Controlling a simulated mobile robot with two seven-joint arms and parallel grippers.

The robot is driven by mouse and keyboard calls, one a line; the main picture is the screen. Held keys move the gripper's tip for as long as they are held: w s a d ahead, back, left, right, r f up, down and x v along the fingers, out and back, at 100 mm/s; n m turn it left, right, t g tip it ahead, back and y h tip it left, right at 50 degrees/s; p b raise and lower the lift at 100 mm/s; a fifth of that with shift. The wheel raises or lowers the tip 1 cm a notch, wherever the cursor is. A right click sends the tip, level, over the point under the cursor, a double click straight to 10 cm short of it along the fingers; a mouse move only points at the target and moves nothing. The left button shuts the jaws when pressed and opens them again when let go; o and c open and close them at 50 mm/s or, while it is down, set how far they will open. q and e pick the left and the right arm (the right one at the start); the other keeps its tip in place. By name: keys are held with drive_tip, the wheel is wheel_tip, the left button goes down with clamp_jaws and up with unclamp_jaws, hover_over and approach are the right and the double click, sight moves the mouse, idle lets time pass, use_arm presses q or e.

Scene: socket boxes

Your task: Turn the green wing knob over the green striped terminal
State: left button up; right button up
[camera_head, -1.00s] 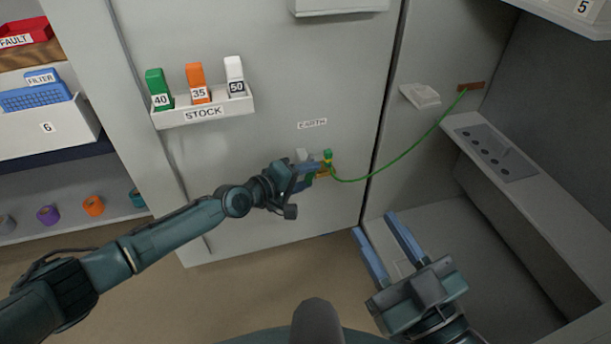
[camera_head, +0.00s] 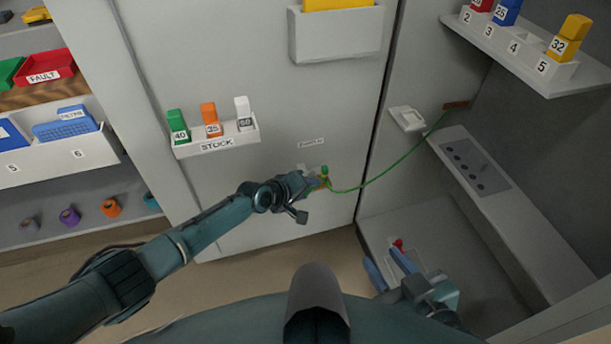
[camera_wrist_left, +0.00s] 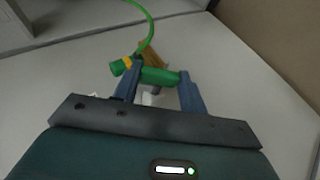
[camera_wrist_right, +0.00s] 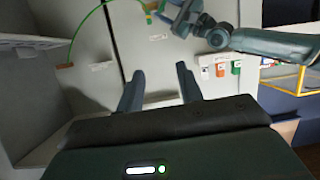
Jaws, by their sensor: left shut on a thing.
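The green wing knob (camera_wrist_left: 160,76) lies as a bar between the fingertips of my left gripper (camera_wrist_left: 155,85), which is shut on it. In the head view my left gripper (camera_head: 310,185) is at the terminal on the cabinet door, and its fingers partly hide the knob. A green plug with a yellow band (camera_wrist_left: 121,66) sits beside the knob, with the green wire (camera_wrist_left: 152,30) running from it. In the head view the plug (camera_head: 324,171) stands just right of the fingers. My right gripper (camera_head: 388,265) is open and empty, low on the right.
A STOCK rack (camera_head: 218,142) with green, orange and white blocks is on the door, up and left. The green wire (camera_head: 395,163) arcs right to a brown block (camera_head: 456,104). A grey ledge (camera_head: 475,180) and a small red thing (camera_head: 398,244) are right.

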use_arm(q)
drive_tip(key=p, duration=0.1)
drive_tip(key=y+p, duration=0.1)
drive_tip(key=p, duration=0.1)
drive_tip(key=shift+d+r+g+y, duration=0.1)
drive_tip(key=shift+r+g+y, duration=0.2)
drive_tip(key=shift+g, duration=0.1)
drive_tip(key=shift+f+m+y+p, duration=0.2)
drive_tip(key=shift+m+y+p, duration=0.1)
drive_tip(key=shift+p, duration=0.3)
use_arm(e)
wheel_tip(320, 180, up, 6)
drive_tip(key=s+d+m+t, duration=0.1)
drive_tip(key=d+m, duration=0.1)
drive_tip(key=shift+h, duration=0.3)
drive_tip(key=shift+s+d, duration=0.1)
use_arm(q)
drive_tip(key=o, duration=1)
drive_tip(key=shift+r, duration=0.1)
use_arm(e)
drive_tip(key=shift+r, duration=0.15)
